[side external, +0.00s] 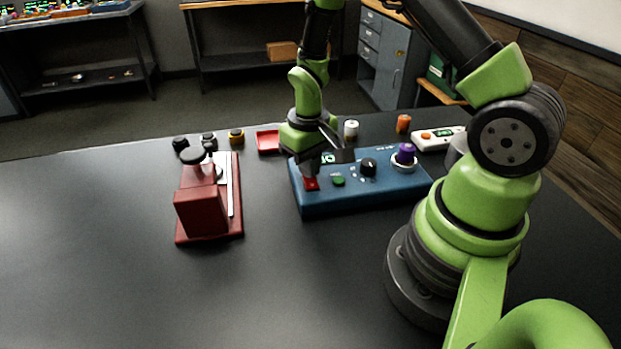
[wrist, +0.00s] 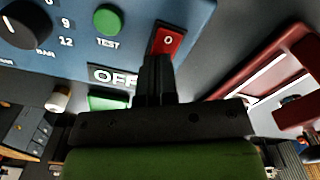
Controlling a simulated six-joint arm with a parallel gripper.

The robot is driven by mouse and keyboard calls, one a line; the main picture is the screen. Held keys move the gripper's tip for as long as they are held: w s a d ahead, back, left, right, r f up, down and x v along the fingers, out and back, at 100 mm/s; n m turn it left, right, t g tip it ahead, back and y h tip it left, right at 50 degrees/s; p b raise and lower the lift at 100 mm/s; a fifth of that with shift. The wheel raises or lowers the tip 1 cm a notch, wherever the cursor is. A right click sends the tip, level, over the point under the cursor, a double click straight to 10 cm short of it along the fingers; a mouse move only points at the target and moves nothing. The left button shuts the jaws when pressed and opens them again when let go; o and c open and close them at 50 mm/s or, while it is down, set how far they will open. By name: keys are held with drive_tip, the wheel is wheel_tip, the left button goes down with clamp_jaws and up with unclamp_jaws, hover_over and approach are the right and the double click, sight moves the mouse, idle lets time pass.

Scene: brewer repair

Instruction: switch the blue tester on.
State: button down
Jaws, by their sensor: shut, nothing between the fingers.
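The blue tester (side external: 335,204) stands on the dark table, and part of it fills the upper left of the wrist view (wrist: 150,15). It carries a red rocker switch (wrist: 168,40) marked "0", a green TEST button (wrist: 108,19), a black dial (wrist: 24,24) and a display reading "OFF" (wrist: 113,77). My gripper (wrist: 155,62) is shut and empty, its fingertips at the near edge of the red switch in the wrist view. In the side view my gripper (side external: 311,172) is right above the switch (side external: 311,184). I cannot tell whether the fingertips touch it.
A purple-topped part (side external: 405,153) sits in a ring on the tester's right. A red press-like fixture (side external: 202,212) stands left of it. A red tray (side external: 268,142), small jars, an orange cylinder (side external: 403,123) and a white device (side external: 436,139) stand behind. The front left table is clear.

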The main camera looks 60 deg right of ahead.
drive_tip(key=shift+f, duration=0.3)
drive_tip(key=shift+r, duration=3.55)
wheel_tip(320, 180, up, 9)
drive_tip(key=t, duration=0.2)
hover_over(308, 188)
wheel_tip(308, 188, up, 5)
drive_tip(key=s+a+t, duration=0.2)
drive_tip(key=s, duration=0.1)
drive_tip(key=s+a+r+m+t+y, duration=0.1)
drive_tip(key=s+a+r+t+y, duration=0.1)
drive_tip(key=s, duration=0.7)
wheel_tip(308, 188, up, 4)
drive_tip(key=shift+a+f+t, duration=0.25)
drive_tip(key=shift+a+t, duration=0.35)
drive_tip(key=shift+a, duration=0.35)
